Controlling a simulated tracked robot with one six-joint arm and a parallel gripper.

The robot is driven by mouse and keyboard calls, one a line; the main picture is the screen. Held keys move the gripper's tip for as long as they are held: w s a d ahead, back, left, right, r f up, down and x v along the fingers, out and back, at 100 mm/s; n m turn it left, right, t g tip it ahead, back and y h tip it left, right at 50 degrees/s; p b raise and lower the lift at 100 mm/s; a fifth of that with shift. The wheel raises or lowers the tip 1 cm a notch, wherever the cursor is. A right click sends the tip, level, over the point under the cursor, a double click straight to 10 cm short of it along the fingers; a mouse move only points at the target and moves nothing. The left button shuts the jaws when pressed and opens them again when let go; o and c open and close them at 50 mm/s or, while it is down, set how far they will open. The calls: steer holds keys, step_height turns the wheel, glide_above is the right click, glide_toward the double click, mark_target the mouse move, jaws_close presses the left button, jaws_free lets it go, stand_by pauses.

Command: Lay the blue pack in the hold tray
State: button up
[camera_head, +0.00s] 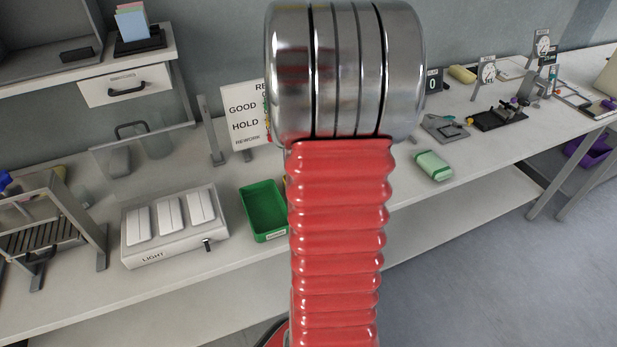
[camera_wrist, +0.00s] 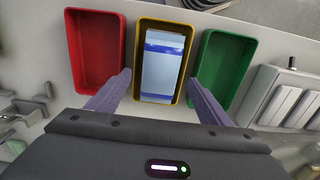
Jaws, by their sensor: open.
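The blue pack (camera_wrist: 162,65), pale with blue bands, lies in the yellow tray (camera_wrist: 167,25) in the wrist view. The yellow tray stands between a red tray (camera_wrist: 92,50) and a green tray (camera_wrist: 222,65), both empty. No label on the yellow tray can be read. My gripper (camera_wrist: 160,77) is open, one finger on each side of the yellow tray's near part, and holds nothing. In the head view my arm hides the pack, the yellow tray and the red tray.
The green tray also shows in the head view (camera_head: 263,210). To its left is a light box (camera_head: 175,225) with white panels. A sign reading GOOD, HOLD, REWORK (camera_head: 243,117) stands behind. A pale green case (camera_head: 433,166) lies right of my arm.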

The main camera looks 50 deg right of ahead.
step_height(320, 180, up, 10)
steer(key=shift+f, duration=0.15)
steer(key=shift+w, duration=0.1)
stand_by(0.7)
steer(key=s+a+r+n+t, duration=0.1)
steer(key=a+n+t, duration=0.1)
steer(key=a, duration=1.6)
steer(key=s+a+r+n+t, duration=0.1)
steer(key=a+n+t, duration=0.2)
steer(key=a, duration=1.6)
steer(key=shift+s+r+n+t, duration=0.25)
steer(key=shift+n+t, duration=0.05)
steer(key=shift+n, duration=0.3)
